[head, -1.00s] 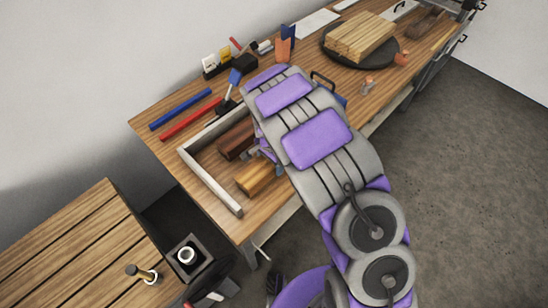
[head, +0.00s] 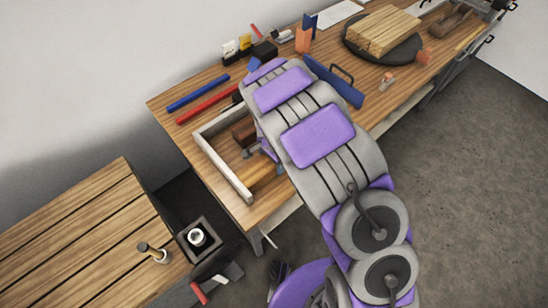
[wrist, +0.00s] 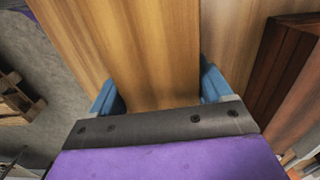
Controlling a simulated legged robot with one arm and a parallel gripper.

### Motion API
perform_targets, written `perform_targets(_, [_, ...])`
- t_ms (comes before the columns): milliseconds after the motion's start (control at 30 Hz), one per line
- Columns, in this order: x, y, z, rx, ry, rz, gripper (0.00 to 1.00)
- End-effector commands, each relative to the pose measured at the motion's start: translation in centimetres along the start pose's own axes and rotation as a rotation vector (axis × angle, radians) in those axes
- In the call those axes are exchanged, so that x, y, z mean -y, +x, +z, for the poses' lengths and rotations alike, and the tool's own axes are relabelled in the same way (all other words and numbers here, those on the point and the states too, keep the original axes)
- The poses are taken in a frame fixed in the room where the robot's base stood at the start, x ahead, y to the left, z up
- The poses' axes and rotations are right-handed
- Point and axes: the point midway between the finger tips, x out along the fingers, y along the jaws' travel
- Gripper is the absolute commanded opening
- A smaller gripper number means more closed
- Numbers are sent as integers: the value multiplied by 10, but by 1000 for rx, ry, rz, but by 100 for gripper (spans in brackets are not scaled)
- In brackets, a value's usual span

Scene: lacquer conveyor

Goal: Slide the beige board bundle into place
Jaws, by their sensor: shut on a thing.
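A beige stack of boards (head: 384,30) lies on a dark round plate (head: 411,48) at the far right of the long bench in the head view. My gripper (wrist: 160,92) has its two blue fingers on either side of a golden-brown wooden block (wrist: 145,45) in the wrist view and is shut on it. In the head view my arm hides most of this block and the fingers. The block is at the pale L-shaped frame (head: 222,164) on the near bench end. Whether it touches the frame cannot be told.
A dark brown block (wrist: 284,62) stands to the right of the held block. Red (head: 207,105) and blue (head: 198,92) bars lie behind the frame. A blue handled tool (head: 333,81) lies right of my arm. A slatted table (head: 95,225) stands at left.

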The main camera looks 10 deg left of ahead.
Motion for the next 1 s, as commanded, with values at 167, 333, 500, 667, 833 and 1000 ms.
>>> perform_targets(167, [0, -1, 0, -1, 0, -2, 82])
perform_targets(333, [0, 0, -1, 0, 0, -1, 98])
perform_targets(500, [0, 0, -1, 0, 0, 0, 100])
perform_targets(667, [0, -4, -1, 0, 1, 0, 100])
perform_targets(833, [1, -27, -1, -2, 0, -3, 100])
perform_targets(1000, [1, -65, -1, -2, 1, -2, 100])
